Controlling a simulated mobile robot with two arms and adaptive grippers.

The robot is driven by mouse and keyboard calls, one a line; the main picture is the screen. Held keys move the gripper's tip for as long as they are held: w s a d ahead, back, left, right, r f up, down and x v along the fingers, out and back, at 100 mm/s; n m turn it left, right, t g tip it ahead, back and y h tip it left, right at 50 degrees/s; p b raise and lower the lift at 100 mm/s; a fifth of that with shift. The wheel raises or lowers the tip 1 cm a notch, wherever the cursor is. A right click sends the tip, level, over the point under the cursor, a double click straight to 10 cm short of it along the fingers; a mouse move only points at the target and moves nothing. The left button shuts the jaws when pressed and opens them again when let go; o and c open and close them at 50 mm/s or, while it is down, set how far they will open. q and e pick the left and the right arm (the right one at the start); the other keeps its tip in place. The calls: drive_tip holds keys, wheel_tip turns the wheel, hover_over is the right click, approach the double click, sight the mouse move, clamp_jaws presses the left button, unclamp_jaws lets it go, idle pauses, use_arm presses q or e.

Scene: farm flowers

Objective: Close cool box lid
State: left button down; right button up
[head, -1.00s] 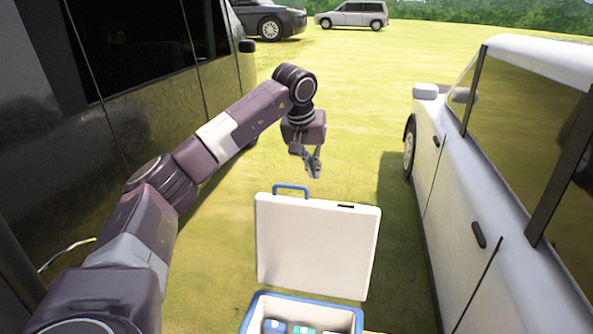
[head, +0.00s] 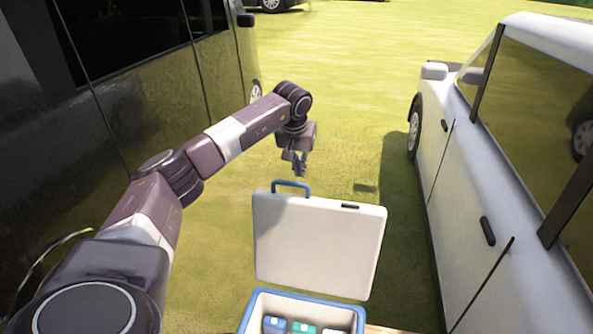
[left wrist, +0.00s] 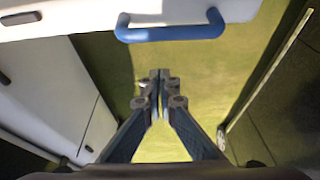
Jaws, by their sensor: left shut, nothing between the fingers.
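The cool box (head: 249,318) is at the bottom of the head view, white with a blue rim. Its white lid (head: 318,243) stands open and upright at the back of the box, with a blue handle (head: 291,186) on its top edge. My left gripper (head: 300,172) is shut and empty, just above and beyond the lid's top edge, near the handle. In the left wrist view the lid (left wrist: 85,14) and the blue handle (left wrist: 170,32) lie at the top, apart from the shut fingertips (left wrist: 159,80). My right gripper is not in view.
Blue and green items (head: 302,328) lie inside the box. A dark vehicle (head: 150,110) stands close on the left and a white car (head: 500,180) on the right. Grass (head: 350,120) between them is open beyond the lid.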

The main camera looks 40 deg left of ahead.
use_arm(q)
drive_tip(key=s, duration=0.1)
drive_tip(key=s+d+p, duration=0.1)
drive_tip(key=s+d, duration=0.1)
drive_tip(key=shift+s+r, duration=0.3)
drive_tip(key=shift+s, duration=0.05)
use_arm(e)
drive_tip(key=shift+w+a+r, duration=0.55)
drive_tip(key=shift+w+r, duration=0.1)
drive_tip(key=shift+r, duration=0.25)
use_arm(q)
drive_tip(key=shift+s, duration=0.1)
